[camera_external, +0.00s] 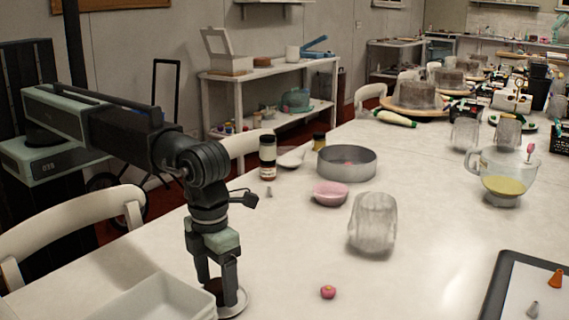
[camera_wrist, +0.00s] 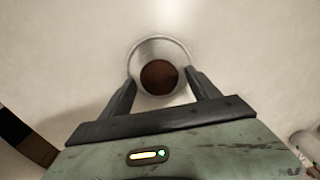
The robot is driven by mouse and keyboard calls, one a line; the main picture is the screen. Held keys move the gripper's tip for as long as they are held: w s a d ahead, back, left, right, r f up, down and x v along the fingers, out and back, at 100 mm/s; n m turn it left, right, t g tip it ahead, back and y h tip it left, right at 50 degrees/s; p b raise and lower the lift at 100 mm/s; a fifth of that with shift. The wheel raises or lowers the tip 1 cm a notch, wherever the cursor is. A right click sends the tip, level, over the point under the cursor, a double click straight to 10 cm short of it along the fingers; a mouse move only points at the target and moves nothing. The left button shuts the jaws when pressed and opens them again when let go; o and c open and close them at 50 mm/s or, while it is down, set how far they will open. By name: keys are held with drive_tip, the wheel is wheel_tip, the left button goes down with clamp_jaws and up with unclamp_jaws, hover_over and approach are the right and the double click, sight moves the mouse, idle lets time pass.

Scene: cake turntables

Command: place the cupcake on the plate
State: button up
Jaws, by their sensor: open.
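A small round plate (camera_external: 241,303) with a pale rim lies on the white table at the front, below my gripper (camera_external: 217,287). In the wrist view the plate (camera_wrist: 160,41) shows as a pale ring. A round brown top, which looks like the cupcake (camera_wrist: 158,77), is within that ring, a little toward my gripper. My gripper (camera_wrist: 160,84) is open, pointing down, with one finger on each side of the brown top. I cannot tell whether the fingers touch it. In the external view the fingers mostly hide the cupcake.
A white tray (camera_external: 150,299) stands just left of my gripper. A small pink item (camera_external: 328,292) lies to the right, with a clear crumpled-looking cup (camera_external: 373,222) behind it. A pink bowl (camera_external: 331,193), a round pan (camera_external: 347,164) and a jar (camera_external: 267,157) stand farther back.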

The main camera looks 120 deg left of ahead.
sight(216, 285)
wheel_tip(216, 285, up, 12)
drive_tip(key=r+p, duration=0.1)
drive_tip(key=p, duration=1.1)
drive_tip(key=s+a+n, duration=0.2)
drive_tip(key=s+n, duration=0.8)
drive_tip(key=s+a+n, duration=0.2)
drive_tip(key=s+n, duration=0.8)
drive_tip(key=s, duration=0.1)
drive_tip(key=shift+s+a+f, duration=0.25)
drive_tip(key=shift+f, duration=0.1)
